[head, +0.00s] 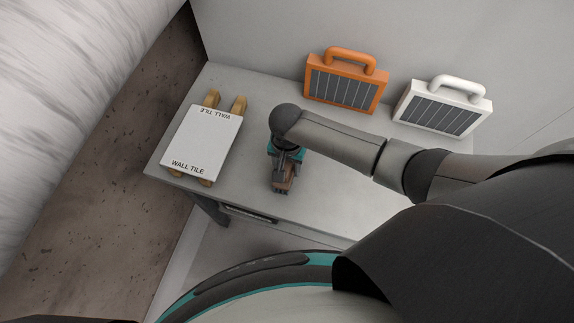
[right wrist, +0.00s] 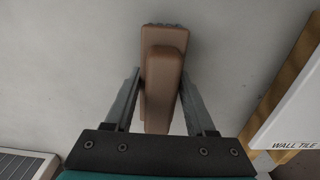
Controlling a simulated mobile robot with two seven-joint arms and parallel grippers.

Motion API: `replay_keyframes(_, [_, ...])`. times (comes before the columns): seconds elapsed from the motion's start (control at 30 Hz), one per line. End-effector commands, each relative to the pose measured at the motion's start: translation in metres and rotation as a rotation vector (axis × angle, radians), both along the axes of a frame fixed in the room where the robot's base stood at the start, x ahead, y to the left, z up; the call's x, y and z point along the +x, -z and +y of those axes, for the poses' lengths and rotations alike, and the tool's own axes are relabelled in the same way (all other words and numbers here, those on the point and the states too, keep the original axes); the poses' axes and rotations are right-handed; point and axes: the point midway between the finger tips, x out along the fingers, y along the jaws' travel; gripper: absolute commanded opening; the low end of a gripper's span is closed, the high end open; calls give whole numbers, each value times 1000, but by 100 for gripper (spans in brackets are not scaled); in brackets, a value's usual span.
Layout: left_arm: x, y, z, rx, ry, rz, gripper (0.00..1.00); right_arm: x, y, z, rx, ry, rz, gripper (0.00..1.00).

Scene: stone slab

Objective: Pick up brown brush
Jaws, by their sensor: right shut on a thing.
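The brown brush (right wrist: 165,85) is between the two fingers of my right gripper (right wrist: 162,100) in the right wrist view. The gripper is shut on it, with a finger against each side. The brush has a brown block body with a narrower raised handle, and a little grey-blue bristle shows at its far end. In the head view my right gripper (head: 280,182) points down over the table, and the brush (head: 283,187) shows only in small part at its tip. I cannot tell whether the brush touches the table. My left gripper does not show.
A white wall tile box (head: 202,143) lies on wooden strips (head: 238,104) at the table's left. An orange panel case (head: 345,82) and a white one (head: 443,106) stand along the back of the grey table (head: 330,190). The tabletop around my right gripper is clear.

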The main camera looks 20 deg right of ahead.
Motion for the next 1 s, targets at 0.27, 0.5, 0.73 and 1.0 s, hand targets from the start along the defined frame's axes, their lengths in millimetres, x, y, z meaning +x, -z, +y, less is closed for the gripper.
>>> replay_keyframes(0.27, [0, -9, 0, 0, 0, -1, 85, 0, -23, 0, 1, 0, -2, 0])
replay_keyframes(0.5, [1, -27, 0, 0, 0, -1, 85, 1, -85, 1, 4, 0, -5, 0])
replay_keyframes(0.73, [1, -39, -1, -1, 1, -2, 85, 1, -149, 1, 3, 0, -6, 0])
replay_keyframes(1.0, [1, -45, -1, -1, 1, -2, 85, 1, -192, 0, 2, 1, -3, 0])
